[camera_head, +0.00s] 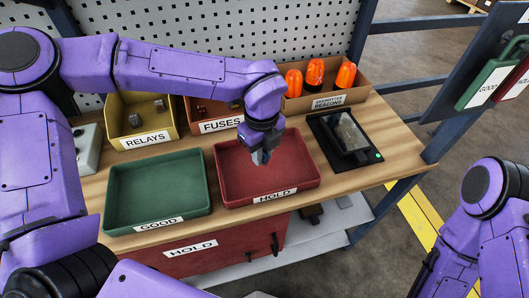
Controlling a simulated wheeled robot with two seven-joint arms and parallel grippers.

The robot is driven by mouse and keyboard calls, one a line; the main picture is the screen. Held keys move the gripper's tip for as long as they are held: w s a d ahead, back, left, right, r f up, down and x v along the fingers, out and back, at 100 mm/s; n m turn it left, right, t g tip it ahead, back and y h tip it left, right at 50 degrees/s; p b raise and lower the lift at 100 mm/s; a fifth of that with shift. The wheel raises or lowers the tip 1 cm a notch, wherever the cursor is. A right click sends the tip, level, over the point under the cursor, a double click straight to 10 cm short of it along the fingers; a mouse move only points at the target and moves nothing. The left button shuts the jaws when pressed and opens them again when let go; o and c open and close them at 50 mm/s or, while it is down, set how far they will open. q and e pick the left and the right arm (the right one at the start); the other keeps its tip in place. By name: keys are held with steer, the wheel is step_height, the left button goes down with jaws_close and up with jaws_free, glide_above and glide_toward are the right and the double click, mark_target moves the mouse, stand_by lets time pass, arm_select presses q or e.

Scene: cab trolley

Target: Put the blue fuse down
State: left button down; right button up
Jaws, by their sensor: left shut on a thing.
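My left gripper (260,156) points down over the red tray labelled HOLD (294,172), near its back-middle part. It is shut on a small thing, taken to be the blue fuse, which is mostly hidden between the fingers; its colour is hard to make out. I cannot tell whether it touches the tray floor. The visible floor of the red tray is empty. The green tray labelled GOOD (156,190) stands to the left and is empty. My right arm shows at the right edge, but its gripper is out of view.
Behind the trays stand a yellow RELAYS bin (146,141), a FUSES bin (222,126) and a bin of orange beacons (328,102). A black device with a green light (378,155) sits right of the red tray. A pegboard (210,28) rises behind.

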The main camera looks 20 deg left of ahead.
mark_target(264, 168)
arm_select(q)
steer(key=f, duration=0.2)
steer(key=w+f, duration=0.1)
steer(key=w+f+p, duration=0.1)
steer(key=f, duration=0.1)
steer(key=shift+f, duration=0.55)
steer(key=c, duration=1)
jaws_free()
steer(key=shift+a, duration=0.1)
steer(key=shift+r, duration=0.1)
steer(key=shift+r, duration=0.3)
step_height(264, 168, up, 12)
steer(key=shift+f+b, duration=0.15)
steer(key=shift+b, duration=0.85)
